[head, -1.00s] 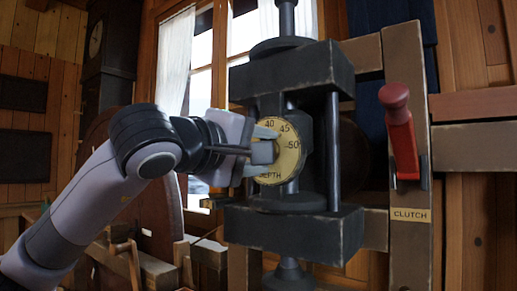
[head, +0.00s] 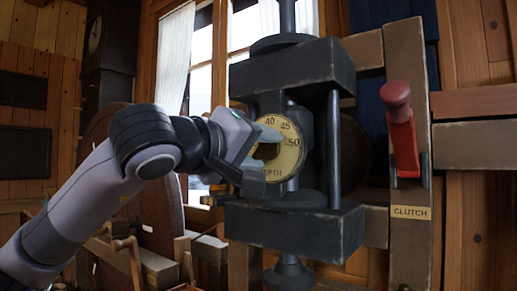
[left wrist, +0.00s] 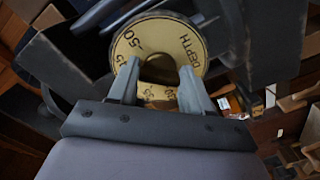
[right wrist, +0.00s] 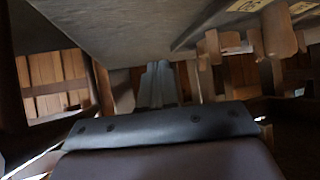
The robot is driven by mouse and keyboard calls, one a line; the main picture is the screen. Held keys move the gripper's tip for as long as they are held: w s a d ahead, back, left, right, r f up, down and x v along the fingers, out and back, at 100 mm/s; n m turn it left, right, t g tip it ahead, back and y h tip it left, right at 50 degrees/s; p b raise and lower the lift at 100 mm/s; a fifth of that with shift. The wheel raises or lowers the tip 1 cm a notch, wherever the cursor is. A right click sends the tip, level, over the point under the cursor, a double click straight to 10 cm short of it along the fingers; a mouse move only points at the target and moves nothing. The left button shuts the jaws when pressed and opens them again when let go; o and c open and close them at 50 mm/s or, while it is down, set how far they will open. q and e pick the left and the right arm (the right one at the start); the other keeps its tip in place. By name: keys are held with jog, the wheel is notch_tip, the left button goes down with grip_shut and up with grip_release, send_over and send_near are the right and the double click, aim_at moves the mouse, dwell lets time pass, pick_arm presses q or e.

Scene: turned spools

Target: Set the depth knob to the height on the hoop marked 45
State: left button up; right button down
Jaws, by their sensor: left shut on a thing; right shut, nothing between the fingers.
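The depth dial (head: 291,160) is a round yellow face on the dark press, marked 40, 45, 50 and DEPTH in the head view. The 45 sits at its upper right. My left gripper (head: 266,151) reaches it from the left, rolled to a slant, and covers the middle. In the left wrist view the dial (left wrist: 160,30) looks turned around, and the dark depth knob (left wrist: 158,68) sits between the two fingers, which are shut on it. I cannot make out a pointer. My right gripper (right wrist: 158,85) is shut and empty, outside the head view.
The dark press has a top block (head: 292,75) and a lower block (head: 293,230) close above and below the dial, with a post (head: 334,150) to its right. A red clutch lever (head: 402,135) stands on the wooden frame farther right, above a CLUTCH label (head: 410,212).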

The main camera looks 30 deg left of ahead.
pick_arm(q)
jog(key=shift+f, duration=0.15)
jog(key=o, duration=1.1)
jog(key=shift+c, duration=0.2)
jog(key=shift+s, duration=0.1)
jog(key=s+b, duration=0.1)
jog(key=s, duration=0.6)
jog(key=shift+a, duration=0.45)
